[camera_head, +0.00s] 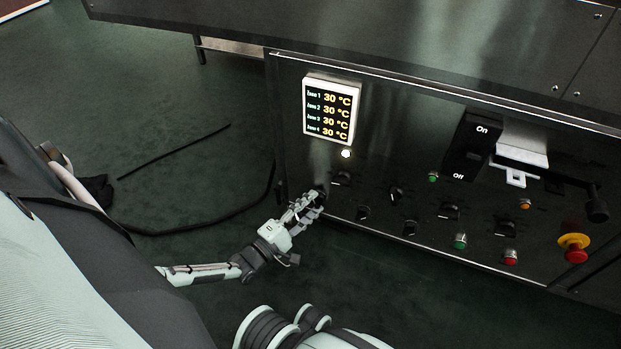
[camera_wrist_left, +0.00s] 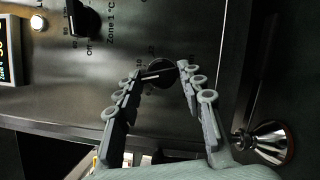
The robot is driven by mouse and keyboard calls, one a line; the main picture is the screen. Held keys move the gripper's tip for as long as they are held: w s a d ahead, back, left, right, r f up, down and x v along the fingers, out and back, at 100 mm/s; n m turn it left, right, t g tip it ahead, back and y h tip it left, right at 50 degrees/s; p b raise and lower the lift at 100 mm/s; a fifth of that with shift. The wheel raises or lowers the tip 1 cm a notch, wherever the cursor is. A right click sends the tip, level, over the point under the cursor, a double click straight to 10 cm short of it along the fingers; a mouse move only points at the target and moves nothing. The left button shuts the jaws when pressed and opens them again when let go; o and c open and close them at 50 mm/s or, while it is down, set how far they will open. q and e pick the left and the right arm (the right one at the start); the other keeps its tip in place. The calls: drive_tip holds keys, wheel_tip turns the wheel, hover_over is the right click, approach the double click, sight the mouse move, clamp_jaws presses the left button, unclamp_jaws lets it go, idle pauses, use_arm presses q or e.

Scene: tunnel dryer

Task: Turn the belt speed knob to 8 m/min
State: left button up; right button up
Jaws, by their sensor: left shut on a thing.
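My left gripper (camera_head: 316,197) reaches the lower left part of the dark control panel. In the head view the gripper mostly hides this knob. My right gripper is not in view.
The Zone 1 knob (camera_wrist_left: 84,18) is close by. Several other knobs and buttons line the panel (camera_head: 385,165), with a red emergency stop (camera_head: 575,250) at the right. A black cable (camera_head: 190,230) lies on the floor.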

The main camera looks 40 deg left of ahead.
use_arm(q)
drive_tip(key=shift+n, duration=0.4)
drive_tip(key=o, duration=1.1)
drive_tip(key=s, duration=0.4)
drive_tip(key=s+a+f, duration=0.1)
drive_tip(key=s, duration=0.6)
drive_tip(key=shift+s+a+f, duration=0.3)
drive_tip(key=shift+s, duration=0.1)
